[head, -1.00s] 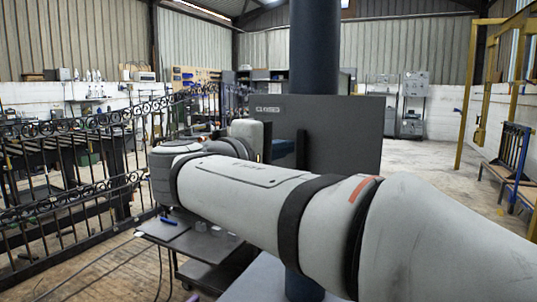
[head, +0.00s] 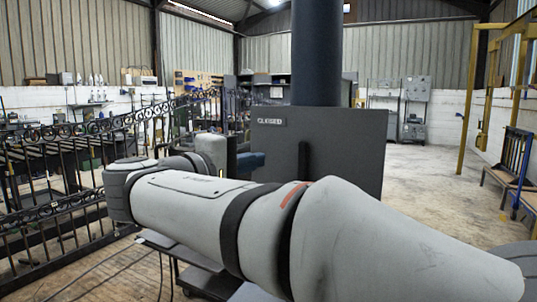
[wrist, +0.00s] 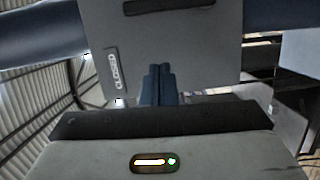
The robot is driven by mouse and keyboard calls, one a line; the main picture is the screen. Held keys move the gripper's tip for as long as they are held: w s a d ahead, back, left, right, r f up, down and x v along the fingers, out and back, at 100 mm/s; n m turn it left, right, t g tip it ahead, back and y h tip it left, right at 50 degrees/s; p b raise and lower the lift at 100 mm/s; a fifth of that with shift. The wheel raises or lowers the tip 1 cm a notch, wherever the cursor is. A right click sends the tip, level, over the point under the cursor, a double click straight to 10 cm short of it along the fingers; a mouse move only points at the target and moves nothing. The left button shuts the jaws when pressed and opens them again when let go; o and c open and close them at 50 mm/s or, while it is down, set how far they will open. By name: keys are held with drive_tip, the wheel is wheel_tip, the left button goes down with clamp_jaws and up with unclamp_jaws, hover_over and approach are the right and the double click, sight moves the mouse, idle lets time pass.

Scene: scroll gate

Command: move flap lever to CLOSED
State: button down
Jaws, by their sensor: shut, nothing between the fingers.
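A dark grey panel (head: 345,150) stands in front of a thick dark column, with a CLOSED label (head: 271,121) at its upper left. A dark upright slot or bar (head: 304,160) shows on its face; I cannot tell whether this is the flap lever. My gripper (head: 252,160) is left of that dark strip, near the panel's left edge, its blue fingers pointing right. In the wrist view the shut, empty fingers (wrist: 157,72) lie before the panel (wrist: 190,60). The label (wrist: 116,68) is left of them, and the dark strip (wrist: 168,6) is at the top, apart from them.
A black wrought-iron gate (head: 70,180) stands at the left. A low dark cart (head: 190,262) is beneath my arm. Yellow posts (head: 468,100) and a blue frame (head: 514,165) stand at the right. The floor (head: 425,170) right of the panel is open.

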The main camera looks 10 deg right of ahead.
drive_tip(key=v, duration=0.7)
drive_tip(key=shift+p, duration=0.45)
drive_tip(key=shift+d, duration=0.15)
